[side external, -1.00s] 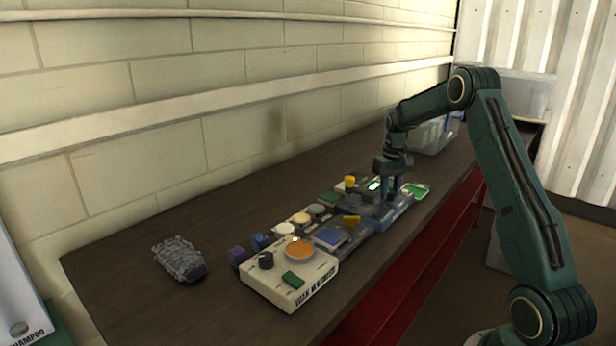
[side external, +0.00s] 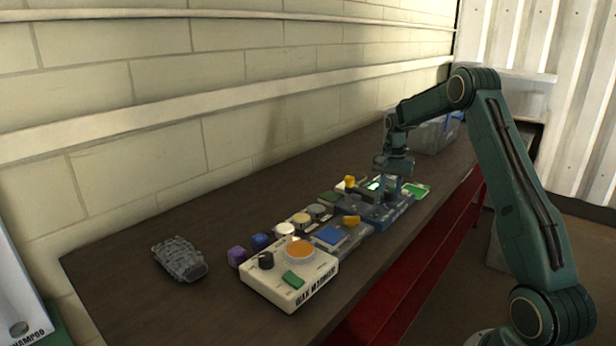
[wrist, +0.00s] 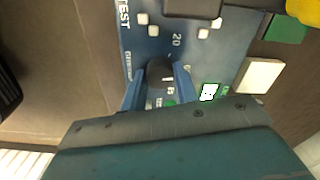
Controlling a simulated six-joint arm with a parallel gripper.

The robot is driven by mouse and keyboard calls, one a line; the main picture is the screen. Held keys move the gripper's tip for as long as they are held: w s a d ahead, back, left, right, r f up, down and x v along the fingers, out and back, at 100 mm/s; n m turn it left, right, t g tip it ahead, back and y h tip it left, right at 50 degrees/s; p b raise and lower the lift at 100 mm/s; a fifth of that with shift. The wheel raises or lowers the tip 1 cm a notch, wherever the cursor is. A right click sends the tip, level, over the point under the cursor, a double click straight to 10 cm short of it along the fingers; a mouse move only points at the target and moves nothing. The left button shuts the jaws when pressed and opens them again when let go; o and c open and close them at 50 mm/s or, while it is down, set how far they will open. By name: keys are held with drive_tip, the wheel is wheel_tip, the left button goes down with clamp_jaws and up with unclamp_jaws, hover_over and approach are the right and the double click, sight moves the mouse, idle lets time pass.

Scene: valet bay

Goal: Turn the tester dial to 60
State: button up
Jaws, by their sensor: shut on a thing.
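The tester is a blue panel (wrist: 195,50) with "TEST" lettering, white buttons and a printed "20" in the wrist view. It also shows in the side view (side external: 402,217), under my gripper. Its black dial (wrist: 160,71) sits between the two blue fingers of my gripper (wrist: 158,82), which is shut on it. A pale mark shows on the dial's top. In the side view my gripper (side external: 388,193) points straight down at the tester, and the dial is hidden there. A small lit display (wrist: 209,92) is on the panel right of the fingers. Other scale numbers are hidden or unreadable.
A cream wax warmer (side external: 275,288) with an orange disc stands nearer the camera.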

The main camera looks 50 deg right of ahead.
sight(390, 192)
drive_tip(key=shift+m, duration=0.6)
drive_tip(key=o, duration=1)
drive_tip(key=shift+r, duration=6.95)
